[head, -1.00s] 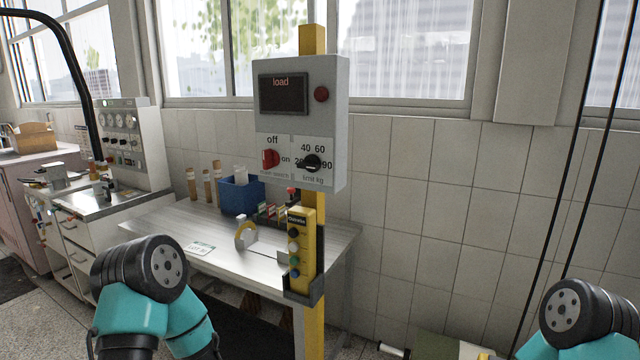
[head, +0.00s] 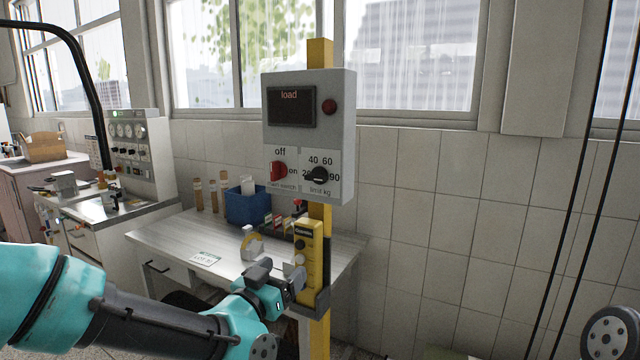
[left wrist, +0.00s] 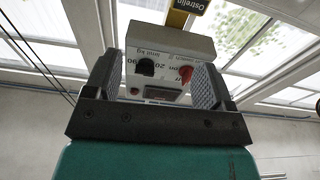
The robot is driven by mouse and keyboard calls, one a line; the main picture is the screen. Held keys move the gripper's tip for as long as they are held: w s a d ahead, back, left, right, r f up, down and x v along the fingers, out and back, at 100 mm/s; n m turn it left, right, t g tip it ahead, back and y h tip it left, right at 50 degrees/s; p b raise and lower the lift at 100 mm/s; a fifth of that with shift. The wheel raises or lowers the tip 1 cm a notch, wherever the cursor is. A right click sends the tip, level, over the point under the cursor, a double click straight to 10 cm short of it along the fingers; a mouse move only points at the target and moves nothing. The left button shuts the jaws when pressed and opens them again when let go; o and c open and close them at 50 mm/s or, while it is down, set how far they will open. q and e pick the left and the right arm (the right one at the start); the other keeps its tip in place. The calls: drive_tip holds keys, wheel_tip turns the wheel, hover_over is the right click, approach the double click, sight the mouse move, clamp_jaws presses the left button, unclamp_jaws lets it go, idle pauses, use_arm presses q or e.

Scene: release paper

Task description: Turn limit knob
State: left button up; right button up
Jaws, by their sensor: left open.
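The black limit knob (head: 319,175) sits at the lower right of the grey control box (head: 350,120) on the yellow post, under the marks 40 and 60. The red main switch (head: 278,171) is to its left. My left gripper (head: 297,278) is in front of the yellow button pendant (head: 308,250), below the box and apart from the knob. In the left wrist view the open, empty jaws (left wrist: 152,88) frame the box upside down, with the black knob (left wrist: 145,67) and red switch (left wrist: 185,74) between them. My right gripper is out of view.
The yellow post (head: 319,325) runs down beside my left gripper. Tiled wall fills the right side.

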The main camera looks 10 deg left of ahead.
sight(313, 180)
use_arm(q)
drive_tip(key=s+r+t, duration=0.3)
drive_tip(key=s+r, duration=0.1)
drive_tip(key=r, duration=0.5)
drive_tip(key=shift+a+r+h, duration=0.15)
drive_tip(key=shift+r+h, duration=0.2)
drive_tip(key=shift+h, duration=0.05)
drive_tip(key=shift+w, duration=0.1)
drive_tip(key=x, duration=1.7)
drive_tip(key=shift+w, duration=0.2)
drive_tip(key=shift+c, duration=0.4)
drive_tip(key=c, duration=0.9)
drive_tip(key=shift+o, duration=0.2)
